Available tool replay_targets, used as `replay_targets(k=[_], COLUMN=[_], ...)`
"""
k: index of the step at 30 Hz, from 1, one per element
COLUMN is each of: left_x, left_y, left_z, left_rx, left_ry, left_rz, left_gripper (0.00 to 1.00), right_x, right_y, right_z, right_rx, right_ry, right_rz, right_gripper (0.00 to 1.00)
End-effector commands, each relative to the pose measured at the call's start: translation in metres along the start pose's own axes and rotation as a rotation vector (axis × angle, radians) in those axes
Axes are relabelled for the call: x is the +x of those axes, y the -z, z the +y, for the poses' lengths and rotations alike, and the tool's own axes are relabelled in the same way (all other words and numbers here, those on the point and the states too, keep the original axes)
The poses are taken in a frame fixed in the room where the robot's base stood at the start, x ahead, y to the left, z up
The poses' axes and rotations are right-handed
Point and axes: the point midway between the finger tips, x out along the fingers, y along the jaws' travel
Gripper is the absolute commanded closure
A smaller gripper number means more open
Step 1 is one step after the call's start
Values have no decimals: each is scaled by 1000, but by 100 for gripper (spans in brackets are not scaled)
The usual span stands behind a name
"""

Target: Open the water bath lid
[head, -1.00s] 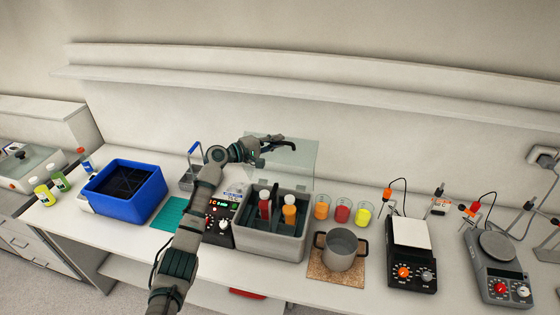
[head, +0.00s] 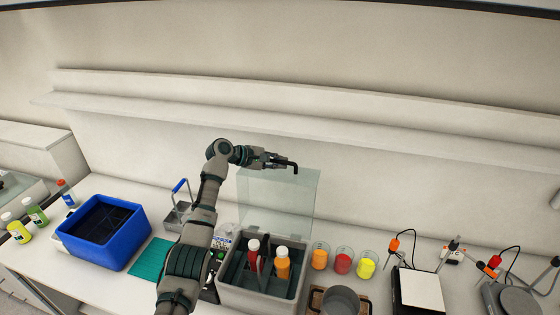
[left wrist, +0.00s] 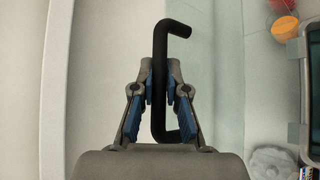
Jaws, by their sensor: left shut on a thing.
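The water bath (head: 262,301) is a grey box on the bench with its top open. Its clear lid (head: 280,200) stands raised, nearly upright, at the back of the bath. A red-filled bottle (head: 253,254) and an orange-filled bottle (head: 282,265) stand inside the bath. My left gripper (head: 286,165) is at the lid's top edge, shut on the black lid handle (head: 296,170). In the left wrist view the black handle (left wrist: 160,75) runs between the blue-padded fingers. My right gripper is not in view.
A blue bin (head: 100,232) and teal mat (head: 152,260) are left of the bath. Beakers of orange (head: 320,258), red (head: 343,263) and yellow (head: 366,268) liquid stand right of it, behind a grey pot (head: 341,301). A long wall shelf (head: 300,110) runs above and behind the lid.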

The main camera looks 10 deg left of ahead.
Motion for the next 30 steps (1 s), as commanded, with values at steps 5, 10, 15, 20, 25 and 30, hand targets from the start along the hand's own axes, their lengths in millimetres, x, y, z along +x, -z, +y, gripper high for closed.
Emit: replay_targets(k=[5,10,15,20,25,30], left_x=[2,2,2,2,1,-17], left_y=[2,3,3,3,3,3], left_z=[-1,-1,-1,-2,-2,0], left_rx=[-7,-6,-6,-6,-5,-2], left_ry=[3,3,3,4,4,0], left_rz=[2,3,2,3,3,4], left_gripper=[100,100,61,61,61,61], right_x=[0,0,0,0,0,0], right_y=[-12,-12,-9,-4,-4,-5], right_z=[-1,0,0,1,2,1], right_rx=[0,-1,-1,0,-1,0], right_ry=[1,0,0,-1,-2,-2], right_rz=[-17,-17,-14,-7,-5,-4], right_gripper=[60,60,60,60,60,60])
